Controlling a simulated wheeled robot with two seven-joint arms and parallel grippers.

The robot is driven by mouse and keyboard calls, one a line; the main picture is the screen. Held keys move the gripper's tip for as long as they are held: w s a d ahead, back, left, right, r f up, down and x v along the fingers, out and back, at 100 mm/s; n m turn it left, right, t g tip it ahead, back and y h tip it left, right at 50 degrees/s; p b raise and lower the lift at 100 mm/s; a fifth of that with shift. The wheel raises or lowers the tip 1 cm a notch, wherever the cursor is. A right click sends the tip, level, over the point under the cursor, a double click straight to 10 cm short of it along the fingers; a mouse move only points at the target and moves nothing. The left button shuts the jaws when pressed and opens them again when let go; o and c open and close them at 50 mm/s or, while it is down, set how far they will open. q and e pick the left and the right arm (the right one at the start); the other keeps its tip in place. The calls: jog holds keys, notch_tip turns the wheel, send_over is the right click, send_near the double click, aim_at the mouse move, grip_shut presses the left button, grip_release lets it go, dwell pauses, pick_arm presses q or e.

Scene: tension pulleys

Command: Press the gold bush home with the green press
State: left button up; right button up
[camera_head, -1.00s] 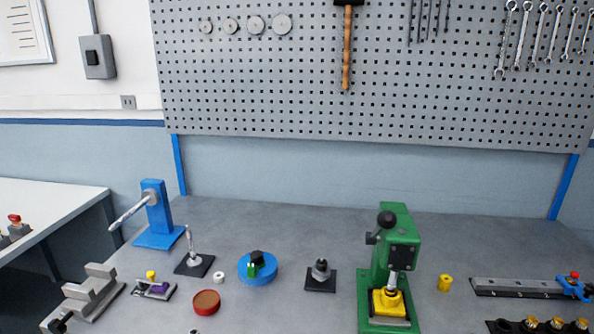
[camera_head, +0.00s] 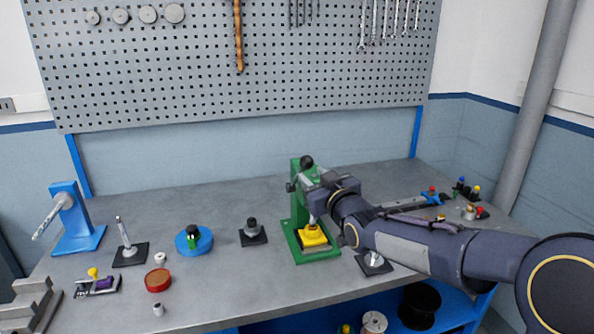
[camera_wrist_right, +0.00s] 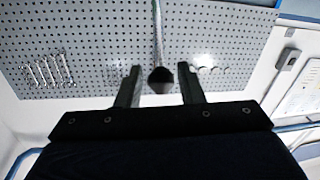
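The green press (camera_head: 303,250) stands at the middle of the bench, right of the blue round fixture. A yellow block (camera_head: 313,236) sits on its base under the ram. I cannot make out a separate gold bush on it. The press has a black ball knob (camera_head: 307,162) at its top. My right gripper (camera_head: 310,182) is in front of the press head, below the knob; its fingers are hard to see there. In the right wrist view my right gripper (camera_wrist_right: 160,85) is open, with a dark rounded tip on a pale rod between its fingers, gaps on both sides.
A black plate with a dark post (camera_head: 252,233) and a blue round fixture (camera_head: 194,241) stand left of the press. A blue lever stand (camera_head: 68,215) is at far left. A red round pad (camera_head: 158,280) lies at the front. My right arm covers bench right of the press.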

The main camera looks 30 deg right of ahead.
aim_at(305, 168)
jog(key=w, duration=0.1)
jog(key=w+p, duration=0.1)
jog(key=w, duration=0.3)
jog(key=shift+w+d+p, duration=0.2)
jog(key=shift+d+p, duration=0.05)
jog(key=shift+p, duration=0.1)
jog(key=shift+w+d, duration=0.1)
jog(key=shift+w, duration=0.4)
grip_shut()
